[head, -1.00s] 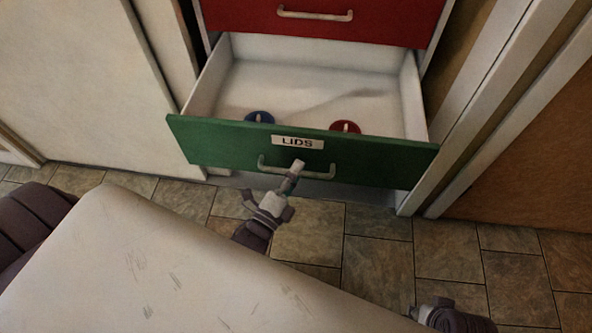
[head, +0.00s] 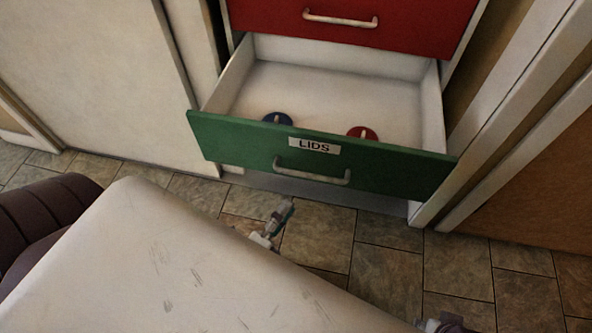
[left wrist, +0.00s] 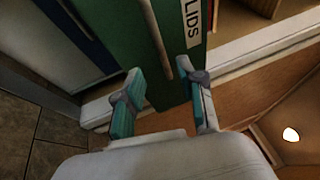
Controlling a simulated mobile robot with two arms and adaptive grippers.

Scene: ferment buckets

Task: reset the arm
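The green drawer front labelled LIDS (head: 235,140) is pulled open below a red drawer. Its metal handle (head: 312,173) is clear of any finger. My left gripper (head: 284,212) is in front of the drawer, below and left of the handle, partly hidden by my pale body. In the left wrist view its two teal-padded fingers (left wrist: 160,90) are spread apart with nothing held, and the green front (left wrist: 128,40) and handle (left wrist: 157,40) lie beyond them. Part of my right gripper (head: 447,325) shows at the bottom edge; its fingers cannot be made out.
A blue lid (head: 278,119) and a red lid (head: 362,133) lie inside the open drawer near its front. The closed red drawer (head: 400,12) is above. White cabinet panels stand at the left. Tiled floor (head: 385,275) is free in front.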

